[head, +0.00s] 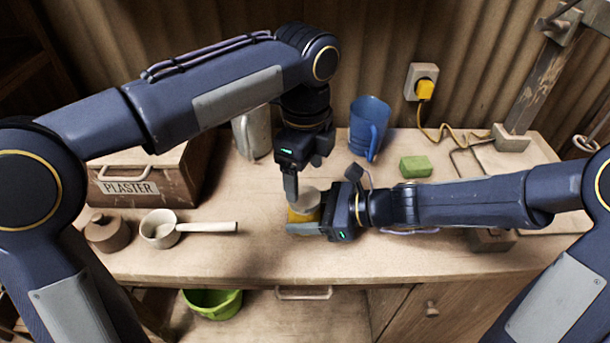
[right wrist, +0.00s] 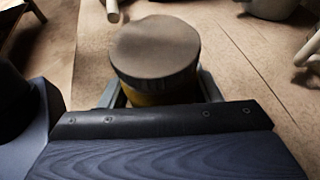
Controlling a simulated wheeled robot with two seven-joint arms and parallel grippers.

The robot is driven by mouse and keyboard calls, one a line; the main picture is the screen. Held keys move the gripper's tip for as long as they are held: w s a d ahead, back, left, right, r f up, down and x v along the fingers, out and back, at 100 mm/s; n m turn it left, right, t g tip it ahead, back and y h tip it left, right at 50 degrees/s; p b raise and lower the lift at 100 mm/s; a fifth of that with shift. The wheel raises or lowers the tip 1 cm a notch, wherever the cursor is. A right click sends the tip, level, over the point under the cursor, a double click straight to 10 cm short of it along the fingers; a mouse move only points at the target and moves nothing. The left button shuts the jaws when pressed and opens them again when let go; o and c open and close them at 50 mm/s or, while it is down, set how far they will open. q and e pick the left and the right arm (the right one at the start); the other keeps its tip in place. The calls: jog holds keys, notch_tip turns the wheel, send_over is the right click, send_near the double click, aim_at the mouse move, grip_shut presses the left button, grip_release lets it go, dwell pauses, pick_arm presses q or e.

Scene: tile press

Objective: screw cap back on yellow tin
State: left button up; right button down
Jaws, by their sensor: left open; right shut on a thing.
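The yellow tin (head: 297,215) stands near the middle of the bench. Its grey-brown cap (head: 305,200) sits on top, covering the mouth; I cannot tell how tightly. In the right wrist view the cap (right wrist: 155,48) is a wide round disc over a strip of yellow tin (right wrist: 158,92). My right gripper (head: 308,222) comes in low from the right and is shut on the tin's body, with fingers on both sides. My left gripper (head: 291,188) points down from above, open, with a finger beside the cap's left edge. Its other fingertip is not clear.
A white saucepan (head: 160,229), a brown lidded pot (head: 107,233) and a plaster box (head: 150,175) stand to the left. A grey pitcher (head: 258,130) and blue jug (head: 369,125) stand behind, with a green sponge (head: 416,167) at right. The bench front is clear.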

pick_arm(q)
jog(key=shift+c, duration=0.4)
jog(key=shift+f+n, duration=0.15)
jog(key=shift+n, duration=1.05)
jog(key=n, duration=0.5)
jog(key=shift+d+f, duration=0.1)
jog(key=shift+f, duration=0.1)
jog(key=n, duration=0.5)
jog(key=shift+n+g, duration=0.3)
jog(key=shift+n, duration=0.1)
jog(key=n, duration=0.2)
jog(key=shift+r+n, duration=0.1)
jog(key=shift+n, duration=0.3)
jog(key=n, duration=0.5)
jog(key=shift+r+n, duration=0.3)
jog(key=shift+r, duration=0.1)
jog(key=n, duration=0.2)
jog(key=shift+r+n, duration=0.25)
jog(key=shift+n, duration=0.05)
jog(key=n, duration=0.2)
jog(key=r+n, duration=0.1)
jog(key=n, duration=0.1)
jog(key=shift+n, duration=0.3)
jog(key=n, duration=0.1)
jog(key=r+n, duration=0.1)
jog(key=n, duration=0.1)
jog(key=shift+r+n, duration=0.1)
jog(key=shift+n, duration=0.2)
